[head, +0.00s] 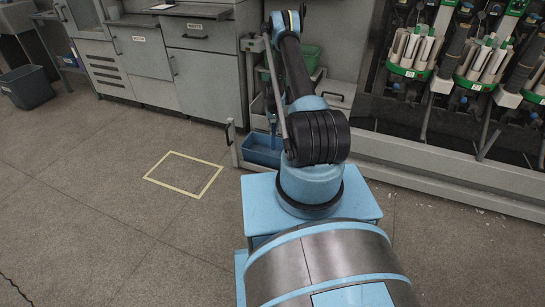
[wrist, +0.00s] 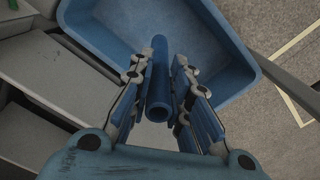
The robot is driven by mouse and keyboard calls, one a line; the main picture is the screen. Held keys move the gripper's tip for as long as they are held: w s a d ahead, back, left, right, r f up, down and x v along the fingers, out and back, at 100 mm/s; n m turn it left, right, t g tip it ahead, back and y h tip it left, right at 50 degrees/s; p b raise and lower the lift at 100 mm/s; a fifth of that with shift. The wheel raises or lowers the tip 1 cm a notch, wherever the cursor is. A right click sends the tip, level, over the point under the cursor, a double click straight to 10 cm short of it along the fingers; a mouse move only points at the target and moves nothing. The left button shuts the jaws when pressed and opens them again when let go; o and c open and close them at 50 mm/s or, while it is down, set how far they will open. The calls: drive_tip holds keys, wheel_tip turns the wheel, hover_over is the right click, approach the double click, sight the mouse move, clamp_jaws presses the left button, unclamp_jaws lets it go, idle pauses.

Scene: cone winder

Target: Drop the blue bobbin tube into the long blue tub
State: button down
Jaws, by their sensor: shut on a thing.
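The blue bobbin tube (wrist: 160,77) is in the wrist view, held lengthwise between the two fingers of my gripper (wrist: 160,68). My gripper is shut on it, and its open round end faces the camera. The long blue tub (wrist: 219,33) lies beyond and below the tube, and the tube's far end overlaps the tub's inside in the picture. The visible part of the tub's floor is bare. In the head view the tub (head: 262,157) sits low at the left end of the machine, partly hidden by my arm. My gripper is not clear there.
A green bin (head: 308,58) stands behind the tub. Grey cabinets (head: 205,75) are at the back left and the winder's spindles (head: 415,50) at the right. A yellow floor outline (head: 185,174) lies on open floor to the left. A grey bar (wrist: 292,83) runs beside the tub.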

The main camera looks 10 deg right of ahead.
drive_tip(key=shift+f, duration=0.2)
drive_tip(key=c, duration=1.4)
unclamp_jaws()
drive_tip(key=shift+r, duration=0.1)
wheel_tip(320, 180, up, 12)
drive_tip(key=shift+f, duration=0.1)
